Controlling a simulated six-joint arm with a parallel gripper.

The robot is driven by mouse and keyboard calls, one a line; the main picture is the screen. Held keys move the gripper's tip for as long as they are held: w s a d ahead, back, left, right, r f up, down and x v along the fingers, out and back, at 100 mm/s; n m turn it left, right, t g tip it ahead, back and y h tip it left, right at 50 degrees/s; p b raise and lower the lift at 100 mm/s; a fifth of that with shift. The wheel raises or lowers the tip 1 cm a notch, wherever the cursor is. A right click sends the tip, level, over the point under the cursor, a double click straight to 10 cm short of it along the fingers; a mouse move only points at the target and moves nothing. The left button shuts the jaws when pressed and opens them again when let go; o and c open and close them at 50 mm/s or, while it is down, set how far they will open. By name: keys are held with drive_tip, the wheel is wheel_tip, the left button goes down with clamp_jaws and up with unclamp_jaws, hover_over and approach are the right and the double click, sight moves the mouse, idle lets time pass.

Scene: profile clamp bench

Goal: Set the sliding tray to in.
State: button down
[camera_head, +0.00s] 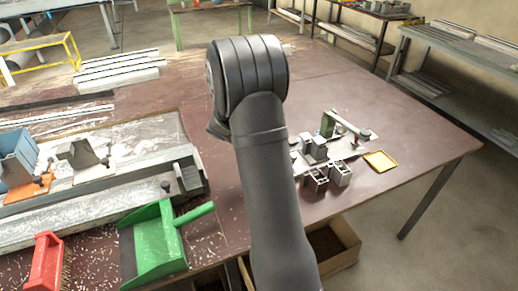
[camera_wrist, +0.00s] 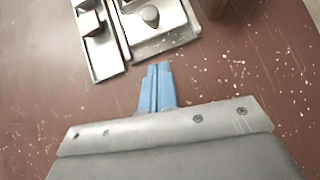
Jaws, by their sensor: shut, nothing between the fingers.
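In the wrist view, a shallow metal tray (camera_wrist: 167,42) with a raised rim and a rounded grey knob (camera_wrist: 150,16) lies at the top, cut off by the frame edge. It is likely the sliding tray; I cannot tell how far in it stands. A narrow metal channel (camera_wrist: 106,62) with a block in it lies beside it on the left. My gripper (camera_wrist: 160,68) has blue fingers, shut and empty, pointing at the tray's near edge with a small gap in the picture. In the head view my arm hides the gripper.
In the head view, a clamp fixture (camera_head: 326,124) and a yellow-rimmed piece (camera_head: 380,160) sit right of my arm. A green dustpan (camera_head: 158,243), a red brush (camera_head: 46,262) and a blue bin (camera_head: 17,155) stand left. The right table top (camera_head: 420,140) is clear.

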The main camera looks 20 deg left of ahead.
sight(312, 147)
drive_tip(key=d, duration=0.1)
drive_tip(key=w+d+f, duration=0.2)
drive_tip(key=shift+w+d, duration=0.45)
drive_tip(key=shift+d, duration=0.05)
drive_tip(key=shift+w+d, duration=0.25)
drive_tip(key=shift+d, duration=0.05)
drive_tip(key=w+d, duration=0.8)
drive_tip(key=shift+w+d, duration=0.25)
drive_tip(key=shift+w+d+r, duration=0.1)
drive_tip(key=shift+w+d, duration=0.15)
drive_tip(key=shift+d, duration=0.05)
